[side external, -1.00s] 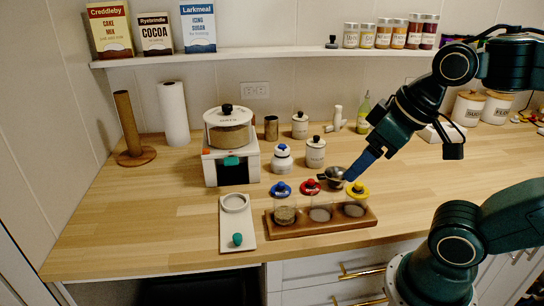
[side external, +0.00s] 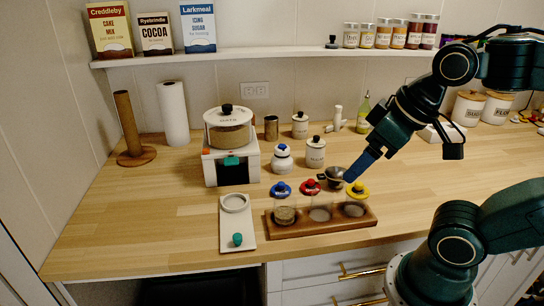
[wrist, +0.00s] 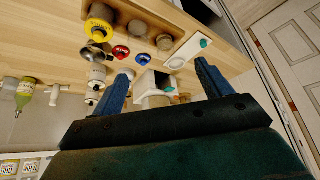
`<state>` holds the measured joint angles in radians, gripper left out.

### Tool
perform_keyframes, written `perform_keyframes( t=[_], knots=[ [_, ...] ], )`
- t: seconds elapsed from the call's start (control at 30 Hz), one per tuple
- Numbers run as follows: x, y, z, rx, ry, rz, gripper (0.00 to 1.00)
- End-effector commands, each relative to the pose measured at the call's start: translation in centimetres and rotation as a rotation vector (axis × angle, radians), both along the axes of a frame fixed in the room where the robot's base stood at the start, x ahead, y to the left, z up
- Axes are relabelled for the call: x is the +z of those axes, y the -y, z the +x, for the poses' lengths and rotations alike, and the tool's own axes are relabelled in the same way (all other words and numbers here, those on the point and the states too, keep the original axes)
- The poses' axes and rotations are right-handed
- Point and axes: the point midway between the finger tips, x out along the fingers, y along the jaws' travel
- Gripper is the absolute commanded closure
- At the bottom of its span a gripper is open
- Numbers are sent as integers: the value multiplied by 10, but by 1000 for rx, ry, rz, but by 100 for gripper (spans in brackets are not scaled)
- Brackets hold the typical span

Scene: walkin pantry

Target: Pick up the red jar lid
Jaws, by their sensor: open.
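The red jar lid (side external: 310,187) lies on the wooden counter behind the jar tray, between the blue lid (side external: 281,189) and a small metal cup (side external: 335,174). The red lid also shows in the wrist view (wrist: 120,52), upper left of centre. My gripper (side external: 349,179) is above the counter to the right of the red lid, close to the cup and the yellow lid (side external: 357,191). In the wrist view my gripper (wrist: 163,72) has its two blue fingers wide apart with nothing held between them. The side view shows the fingers overlapping, so their height is hard to judge.
A wooden tray (side external: 272,228) with three jars sits in front of the lids. White canisters (side external: 315,153) stand behind. A white appliance (side external: 230,165) and a white board (side external: 229,218) are to the left.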

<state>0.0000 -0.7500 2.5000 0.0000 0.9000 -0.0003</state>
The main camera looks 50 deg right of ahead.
Motion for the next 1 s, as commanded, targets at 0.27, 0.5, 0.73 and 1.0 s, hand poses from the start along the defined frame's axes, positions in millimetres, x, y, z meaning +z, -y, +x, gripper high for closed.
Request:
perform_keyframes(
  t=[0.27,0.5,0.73,1.0],
  knots=[
    [2,4,9,61,-25,-42,22],
    [6,16,36,247,-100,-149,22],
    [4,36,69,491,-188,-255,22],
    [-9,64,107,794,-283,-338,22]
  ],
)
